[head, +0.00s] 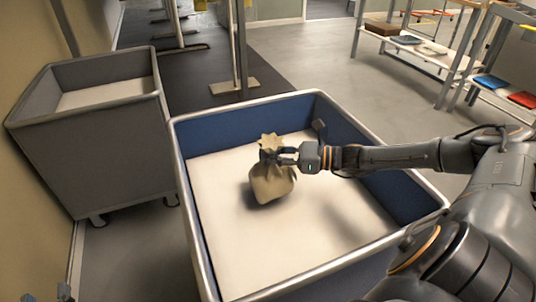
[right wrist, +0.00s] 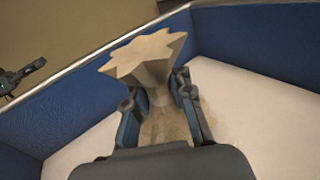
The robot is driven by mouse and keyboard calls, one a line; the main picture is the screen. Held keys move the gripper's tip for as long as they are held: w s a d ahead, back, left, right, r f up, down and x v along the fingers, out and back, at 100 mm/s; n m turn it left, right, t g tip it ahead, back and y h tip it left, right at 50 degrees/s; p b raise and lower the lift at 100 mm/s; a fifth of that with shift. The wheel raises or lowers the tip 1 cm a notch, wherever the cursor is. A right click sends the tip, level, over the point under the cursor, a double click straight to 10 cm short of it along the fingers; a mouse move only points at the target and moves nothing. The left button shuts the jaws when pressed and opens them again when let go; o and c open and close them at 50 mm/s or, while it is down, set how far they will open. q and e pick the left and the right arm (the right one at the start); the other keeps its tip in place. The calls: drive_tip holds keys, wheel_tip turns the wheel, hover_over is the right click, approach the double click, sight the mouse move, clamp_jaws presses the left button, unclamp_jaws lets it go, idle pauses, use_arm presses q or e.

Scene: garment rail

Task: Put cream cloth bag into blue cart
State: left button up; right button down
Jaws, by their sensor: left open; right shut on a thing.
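The cream cloth bag (head: 271,186) has a gathered neck and a flared top. It is upright within the walls of the blue cart (head: 185,195), over the cart's pale floor. A dark shadow lies beside it; I cannot tell whether its base touches the floor. My right gripper (head: 282,157) reaches in from the right and is shut on the bag's neck. In the right wrist view, the fingers (right wrist: 160,100) sit on both sides of the neck below the flared top (right wrist: 148,55). My left gripper (head: 64,292) is open and empty, small at the bottom left, outside the cart.
A grey cart (head: 95,150) on casters stands at the left beside the wall. A rail post with a flat foot (head: 234,86) stands behind the blue cart. Shelves (head: 440,58) with folded items are at the back right. The floor between is clear.

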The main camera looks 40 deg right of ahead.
drive_tip(key=c, duration=1.1)
unclamp_jaws()
drive_tip(key=shift+c, duration=0.2)
use_arm(q)
drive_tip(key=shift+r, duration=0.2)
use_arm(e)
drive_tip(key=shift+s+d, duration=0.15)
use_arm(q)
wheel_tip(320, 180, down, 7)
drive_tip(key=s+a+g+y+p, duration=0.1)
drive_tip(key=s+g, duration=0.1)
drive_tip(key=g, duration=0.2)
drive_tip(key=shift+a+r+p, duration=0.15)
drive_tip(key=shift+a+p, duration=0.1)
drive_tip(key=shift+p, duration=0.05)
use_arm(e)
drive_tip(key=v, duration=0.7)
drive_tip(key=shift+r, duration=0.1)
drive_tip(key=o, duration=1.1)
drive_tip(key=shift+o, duration=0.2)
